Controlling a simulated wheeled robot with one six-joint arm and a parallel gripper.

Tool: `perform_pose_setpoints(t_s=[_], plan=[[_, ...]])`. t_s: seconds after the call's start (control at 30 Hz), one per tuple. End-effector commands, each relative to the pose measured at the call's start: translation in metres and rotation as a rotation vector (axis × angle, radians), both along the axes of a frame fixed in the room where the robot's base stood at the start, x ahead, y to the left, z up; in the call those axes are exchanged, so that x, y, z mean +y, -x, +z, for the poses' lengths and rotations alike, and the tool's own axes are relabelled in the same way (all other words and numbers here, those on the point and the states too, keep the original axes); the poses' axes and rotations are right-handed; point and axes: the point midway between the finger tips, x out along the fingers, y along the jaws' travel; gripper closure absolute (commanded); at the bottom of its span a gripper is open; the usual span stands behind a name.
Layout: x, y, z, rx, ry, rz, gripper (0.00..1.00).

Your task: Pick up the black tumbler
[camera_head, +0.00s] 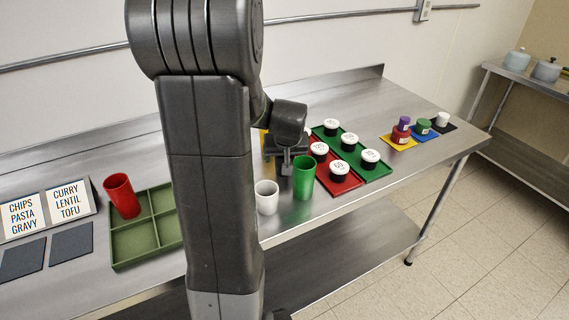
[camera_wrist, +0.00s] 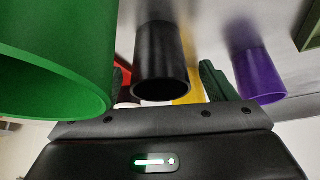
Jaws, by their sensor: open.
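The black tumbler (camera_wrist: 161,62) is in the middle of the wrist view, between the two fingers of my gripper (camera_wrist: 164,78). The fingers are open, one on each side of it, with no clear contact showing. In the head view my gripper (camera_head: 286,158) is low over the counter behind the green tumbler, and I cannot make out the black tumbler there; my arm and gripper cover that area.
A green tumbler (camera_head: 303,178) and a white cup (camera_head: 266,197) stand in front of my gripper. A purple tumbler (camera_wrist: 258,74) is close to the right finger in the wrist view. Red (camera_head: 338,182) and green (camera_head: 368,158) mats with lidded jars lie to the right.

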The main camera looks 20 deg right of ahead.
Motion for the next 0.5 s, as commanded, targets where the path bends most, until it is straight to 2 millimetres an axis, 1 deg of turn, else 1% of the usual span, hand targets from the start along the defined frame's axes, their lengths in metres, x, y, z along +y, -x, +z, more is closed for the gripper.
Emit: perform_pose_setpoints(t_s=[0.1,0.2,0.33,0.5], plan=[[-0.002,-0.007,-0.014,0.003,0.000,0.001,0.22],[-0.003,-0.012,-0.023,0.002,0.000,0.001,0.22],[-0.004,-0.015,-0.027,0.000,0.001,0.000,0.22],[-0.004,-0.015,-0.028,-0.001,0.001,0.000,0.22]])
